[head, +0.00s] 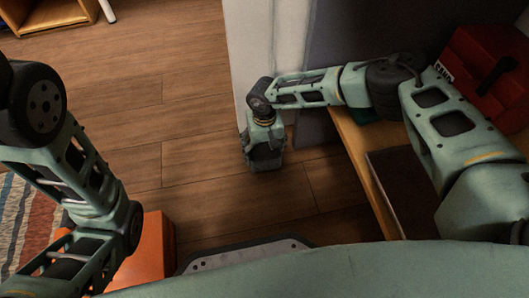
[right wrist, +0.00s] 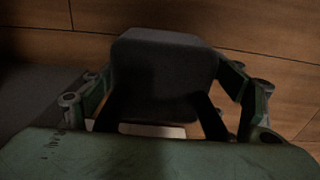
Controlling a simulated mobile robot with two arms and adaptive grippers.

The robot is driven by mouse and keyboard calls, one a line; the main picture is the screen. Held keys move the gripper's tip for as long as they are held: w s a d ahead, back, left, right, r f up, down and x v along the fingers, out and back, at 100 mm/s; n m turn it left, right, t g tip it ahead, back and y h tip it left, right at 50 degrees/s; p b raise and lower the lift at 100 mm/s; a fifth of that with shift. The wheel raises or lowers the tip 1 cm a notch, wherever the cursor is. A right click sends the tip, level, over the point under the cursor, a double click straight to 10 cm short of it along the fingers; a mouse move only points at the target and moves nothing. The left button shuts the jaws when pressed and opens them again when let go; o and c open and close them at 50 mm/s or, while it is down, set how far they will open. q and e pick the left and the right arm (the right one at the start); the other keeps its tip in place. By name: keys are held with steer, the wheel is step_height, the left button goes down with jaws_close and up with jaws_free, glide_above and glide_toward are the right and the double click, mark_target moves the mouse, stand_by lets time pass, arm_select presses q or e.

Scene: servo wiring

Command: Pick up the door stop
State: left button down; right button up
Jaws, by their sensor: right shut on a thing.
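The door stop (right wrist: 165,65) is a dark grey block with rounded corners. In the right wrist view it fills the middle, between the two fingers of my right gripper (right wrist: 165,108). The fingers are shut on its sides. In the head view my right gripper (head: 265,158) points down over the wooden floor, beside the end of a pale wall. The door stop is mostly hidden by the gripper there, and I cannot tell if it touches the floor. My left arm is at the left of the head view, but its gripper is out of sight.
The pale wall end (head: 240,60) stands close behind my right gripper. A wooden shelf edge (head: 365,170) and a red toolbox (head: 485,75) are at the right. An orange box (head: 150,250) and a striped rug (head: 35,220) are at the left. Floor (head: 185,110) between is clear.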

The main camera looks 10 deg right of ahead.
steer(key=shift+f, duration=0.15)
steer(key=c, duration=0.6)
steer(key=shift+c, duration=0.4)
steer(key=shift+r, duration=0.25)
